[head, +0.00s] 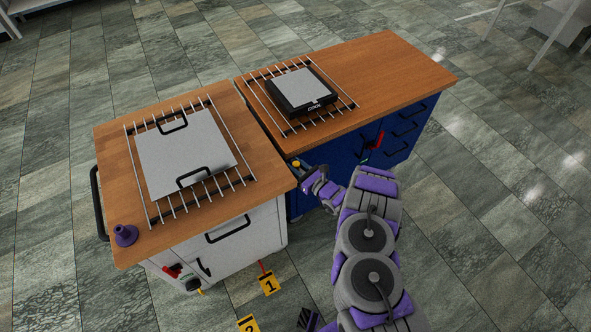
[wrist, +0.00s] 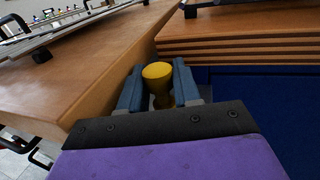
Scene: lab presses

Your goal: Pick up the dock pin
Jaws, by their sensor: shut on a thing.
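The dock pin (wrist: 158,72), which I take to be the yellow knob with a narrower neck, sits between the two blue-grey fingers of my gripper (wrist: 157,88). The gripper is shut on it. Its lower end is hidden by the gripper body. In the head view a small yellow spot of the pin (head: 296,163) shows at my gripper (head: 301,167), near the front corner where the two wooden-topped cabinets meet. I cannot tell whether the pin is still seated in something.
The left white cabinet (head: 262,239) carries a rack with a grey handled plate (head: 186,152) and a purple funnel-like piece (head: 125,236). The right blue cabinet (head: 401,141) carries a black press (head: 302,92) on a rack. Yellow floor markers (head: 268,284) stand in front; tiled floor is open at right.

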